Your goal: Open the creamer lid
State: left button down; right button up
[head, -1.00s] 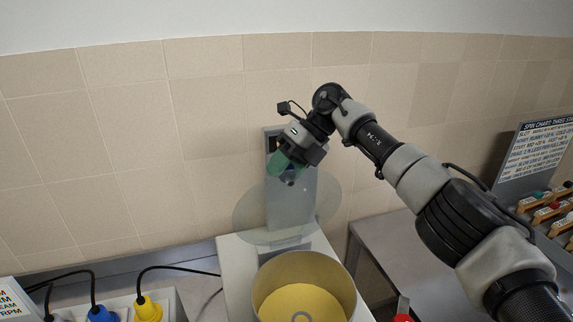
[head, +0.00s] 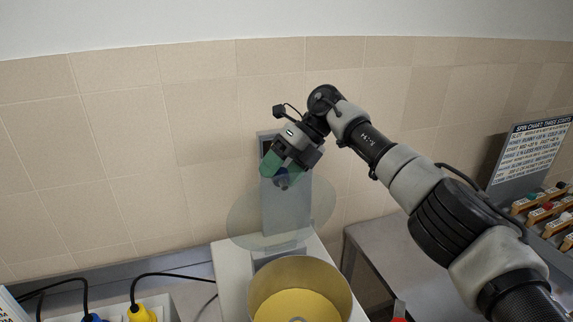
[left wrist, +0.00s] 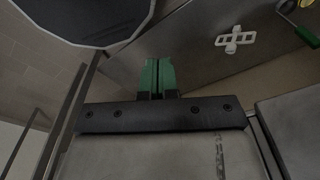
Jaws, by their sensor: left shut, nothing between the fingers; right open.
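The creamer's round bowl (head: 259,280), yellow inside, stands open-topped on a pale base. A see-through disc, the lid (head: 245,226), stands raised and tilted behind it, in front of a grey upright post (head: 289,214). My right gripper (head: 274,174) has green fingers spread apart, at the upper part of the lid and post. A small dark knob-like piece shows by the fingers; I cannot tell whether they touch it. My left gripper is out of the head view. In the left wrist view its green fingers (left wrist: 158,74) are shut together with nothing between them.
A grey bench (head: 385,243) stands to the right, with a chart sign (head: 535,150) and a rack of wooden-handled pieces (head: 540,201). Yellow plug (head: 142,312) and black cables lie at lower left. A white cross-shaped piece (left wrist: 236,40) shows in the left wrist view.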

jog(key=v, duration=0.6)
jog(key=shift+d+r, duration=0.3)
jog(key=shift+w, duration=0.15)
jog(key=shift+f, duration=0.1)
